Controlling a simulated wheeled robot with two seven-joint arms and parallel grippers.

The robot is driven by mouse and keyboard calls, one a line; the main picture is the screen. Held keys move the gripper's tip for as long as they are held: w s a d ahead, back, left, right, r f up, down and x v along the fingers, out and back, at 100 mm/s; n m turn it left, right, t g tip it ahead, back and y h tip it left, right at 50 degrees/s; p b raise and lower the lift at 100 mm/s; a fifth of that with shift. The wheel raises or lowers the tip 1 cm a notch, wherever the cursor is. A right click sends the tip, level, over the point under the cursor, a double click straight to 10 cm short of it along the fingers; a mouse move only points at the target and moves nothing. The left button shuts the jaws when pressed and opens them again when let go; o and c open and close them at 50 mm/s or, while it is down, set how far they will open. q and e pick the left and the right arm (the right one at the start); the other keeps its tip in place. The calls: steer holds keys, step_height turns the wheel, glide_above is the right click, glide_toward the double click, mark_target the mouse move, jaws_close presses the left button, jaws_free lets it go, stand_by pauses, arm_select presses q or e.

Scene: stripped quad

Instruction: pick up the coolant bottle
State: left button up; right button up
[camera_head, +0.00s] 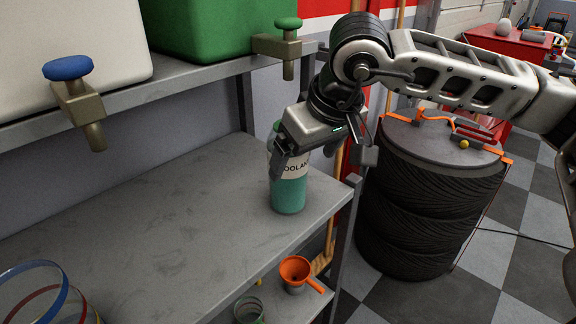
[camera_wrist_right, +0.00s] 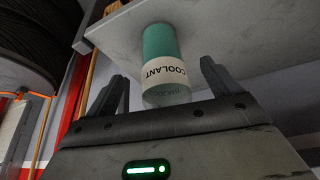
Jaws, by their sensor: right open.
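The coolant bottle (camera_head: 288,190), green with a white COOLANT label, stands upright on the grey middle shelf (camera_head: 170,210), near its right end. My right gripper (camera_head: 322,158) is at the bottle's upper part, and its near finger covers part of the label. In the right wrist view the bottle (camera_wrist_right: 162,60) shows beyond and between the two spread fingers (camera_wrist_right: 160,88). The jaws are open and hold nothing. I cannot tell whether a finger touches the bottle. My left gripper is not in view.
Above, an upper shelf (camera_head: 200,84) carries a white container (camera_head: 70,30) and a green container (camera_head: 200,25) with taps. A tyre stack (camera_head: 425,205) stands right of the rack. An orange funnel (camera_head: 296,270) is below; coloured rings (camera_head: 45,290) lie front left. The shelf middle is clear.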

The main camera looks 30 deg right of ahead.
steer(key=w, duration=0.3)
steer(key=w+p, duration=0.1)
steer(key=shift+w+a+f, duration=0.15)
steer(key=shift+w+a, duration=0.25)
steer(key=shift+w+f, duration=0.1)
steer(key=shift+f, duration=0.3)
steer(key=shift+c, duration=0.3)
steer(key=c, duration=1.1)
steer(key=shift+r, duration=0.1)
steer(key=c, duration=0.4)
steer(key=shift+c, duration=0.2)
steer(key=shift+r, duration=0.1)
